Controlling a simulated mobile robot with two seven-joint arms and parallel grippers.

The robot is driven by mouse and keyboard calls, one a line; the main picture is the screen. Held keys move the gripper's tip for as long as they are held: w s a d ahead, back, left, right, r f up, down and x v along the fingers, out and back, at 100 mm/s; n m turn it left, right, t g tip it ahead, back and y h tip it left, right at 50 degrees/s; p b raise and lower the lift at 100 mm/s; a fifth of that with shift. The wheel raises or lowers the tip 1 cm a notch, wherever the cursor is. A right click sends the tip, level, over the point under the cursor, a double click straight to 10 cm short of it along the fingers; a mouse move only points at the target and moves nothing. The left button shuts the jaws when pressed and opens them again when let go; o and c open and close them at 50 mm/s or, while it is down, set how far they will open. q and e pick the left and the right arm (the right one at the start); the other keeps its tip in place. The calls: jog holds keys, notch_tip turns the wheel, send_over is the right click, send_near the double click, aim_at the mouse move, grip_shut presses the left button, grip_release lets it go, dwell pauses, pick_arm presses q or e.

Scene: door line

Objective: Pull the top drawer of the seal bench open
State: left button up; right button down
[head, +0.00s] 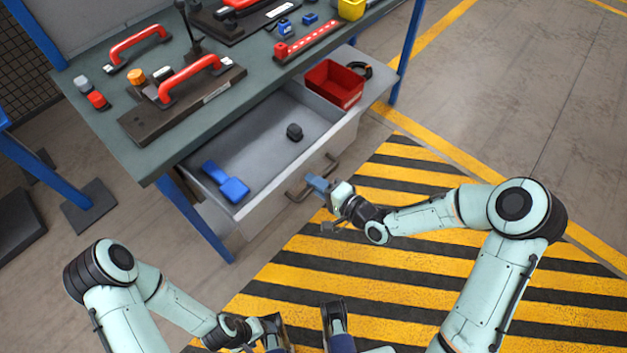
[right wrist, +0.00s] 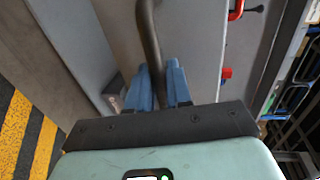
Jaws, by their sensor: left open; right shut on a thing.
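The top drawer (head: 272,131) of the seal bench (head: 100,95) stands pulled out, its inside in full view. Its front panel (head: 345,140) carries a grey bar handle (head: 296,193), which also shows in the right wrist view (right wrist: 149,38). My right gripper (head: 318,184) is shut on the handle; its blue fingers show on either side of the bar in the right wrist view (right wrist: 160,88). My left gripper (head: 262,330) is open, low in the head view and away from the bench. Its fingertips are hard to make out.
Red-handled tools (head: 190,80) and small parts lie on the bench top. Blue bench legs (head: 195,212) stand beside the drawer. The striped floor (head: 400,275) before it is clear.

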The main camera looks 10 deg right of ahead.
jog(key=c, duration=1.2)
grip_release()
jog(key=shift+c, duration=0.2)
jog(key=p+v, duration=0.3)
jog(key=v, duration=1)
jog(key=shift+s, duration=0.15)
jog(key=shift+d, duration=0.1)
jog(key=s+a+f+n+g+h+p, duration=0.1)
jog(key=s+a+f+g+h+p, duration=0.15)
jog(key=f, duration=0.35)
jog(key=s+a+f+n+g+h+p, duration=0.1)
jog(key=s+f+g+p, duration=0.15)
jog(key=f, duration=0.25)
jog(key=s+a+f+n+g+h+p, duration=0.1)
jog(key=s+f+n+g+p, duration=0.1)
jog(key=s, duration=0.5)
jog(key=s+a+f+n+g+h+p, duration=0.1)
jog(key=s+f+n+g+p, duration=0.1)
jog(key=s+f+g, duration=0.2)
jog(key=s+g, duration=0.2)
jog(key=shift+s+f+n+g, duration=0.25)
jog(key=shift+s+n+g, duration=0.05)
jog(key=shift+s+n, duration=0.1)
